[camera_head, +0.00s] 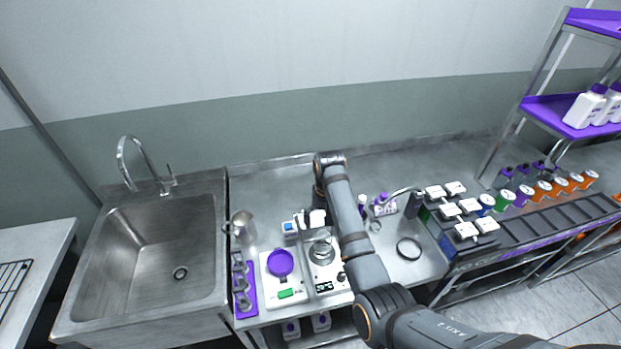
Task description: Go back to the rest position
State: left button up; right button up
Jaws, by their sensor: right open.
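My right arm comes in from the lower right and reaches over the middle of the steel counter (275,184). My right gripper (303,224) is open near the back of the counter, above the small devices there, and no object shows between its fingers. It is small in the picture and partly hidden by the arm. My left gripper and left arm are not in view.
Below the gripper stand a scale with a purple dish (281,263) and a white device with a metal vessel (322,251). A metal jug (242,227) stands left, beside the sink (150,250). White-topped boxes (468,208) and several jars (522,196) stand right. A purple shelf (565,118) rises behind.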

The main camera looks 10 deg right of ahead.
jog(key=s+d+f+t, duration=0.1)
jog(key=s+d+f, duration=0.25)
jog(key=s, duration=0.35)
jog(key=s+d+f+t, duration=0.1)
jog(key=s+d+f, duration=0.2)
jog(key=s+d, duration=0.25)
jog(key=s+r+n+t+h, duration=0.1)
jog(key=s+r+n+t, duration=0.3)
jog(key=s, duration=0.9)
notch_tip(320, 180, down, 30)
jog(key=s+d+m+g+b, duration=0.1)
jog(key=d+g+b, duration=0.25)
jog(key=b, duration=0.35)
pick_arm(q)
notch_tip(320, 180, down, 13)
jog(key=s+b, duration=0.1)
jog(key=b, duration=0.5)
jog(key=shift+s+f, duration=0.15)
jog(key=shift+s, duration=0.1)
pick_arm(e)
jog(key=s+f, duration=0.9)
jog(key=f, duration=0.3)
jog(key=s+f+g, duration=0.1)
jog(key=s+f, duration=0.9)
jog(key=f, duration=0.2)
jog(key=shift+s+d+f, duration=0.3)
jog(key=shift+d, duration=0.05)
